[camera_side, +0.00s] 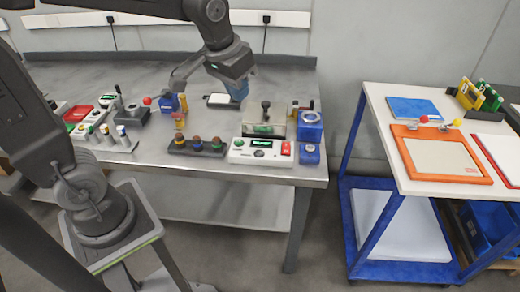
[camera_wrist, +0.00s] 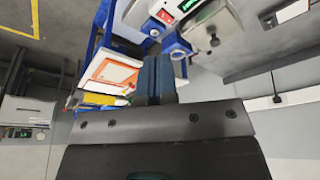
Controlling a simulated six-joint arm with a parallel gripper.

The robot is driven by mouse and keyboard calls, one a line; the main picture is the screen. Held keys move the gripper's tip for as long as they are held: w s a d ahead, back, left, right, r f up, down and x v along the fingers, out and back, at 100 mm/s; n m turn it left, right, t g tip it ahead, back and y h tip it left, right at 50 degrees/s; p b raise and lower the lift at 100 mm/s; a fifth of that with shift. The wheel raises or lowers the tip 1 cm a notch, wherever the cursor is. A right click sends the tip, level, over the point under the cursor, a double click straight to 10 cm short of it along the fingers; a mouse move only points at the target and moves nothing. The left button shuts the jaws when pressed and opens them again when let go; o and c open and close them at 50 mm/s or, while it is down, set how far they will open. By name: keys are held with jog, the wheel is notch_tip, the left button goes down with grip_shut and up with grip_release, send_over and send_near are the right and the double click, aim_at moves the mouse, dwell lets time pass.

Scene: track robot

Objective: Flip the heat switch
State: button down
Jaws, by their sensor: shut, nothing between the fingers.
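A white control box (camera_side: 262,153) stands at the front right of the grey workbench, with a small green display, a green knob and a red rocker switch (camera_side: 286,148) at its right end. The red switch also shows in the wrist view (camera_wrist: 165,16), near the top. I cannot read a heat label or tell its position. My gripper (camera_side: 238,92) is above the bench, behind and above the box, clear of it. Its blue fingers (camera_wrist: 154,78) are together and hold nothing.
A clear-sided unit with a lever (camera_side: 266,112) stands behind the box. A blue-framed cart (camera_side: 375,105) is to the right, across a gap. Open air surrounds my gripper.

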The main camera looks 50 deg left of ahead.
jog(key=s+m+t, duration=0.1)
jog(key=s+t, duration=0.1)
jog(key=s, duration=1.1)
jog(key=shift+d, duration=0.4)
jog(key=shift+w, duration=0.15)
jog(key=w+n+g, duration=0.2)
jog(key=w+n, duration=0.2)
jog(key=w, duration=1.1)
jog(key=w+a+f+n+g+y, duration=0.1)
jog(key=w+f+n, duration=0.3)
jog(key=w+f, duration=0.5)
jog(key=w+g, duration=0.1)
jog(key=w, duration=0.4)
jog(key=shift+a+f+n, duration=0.35)
jog(key=shift+f+n, duration=0.05)
jog(key=shift+f, duration=0.1)
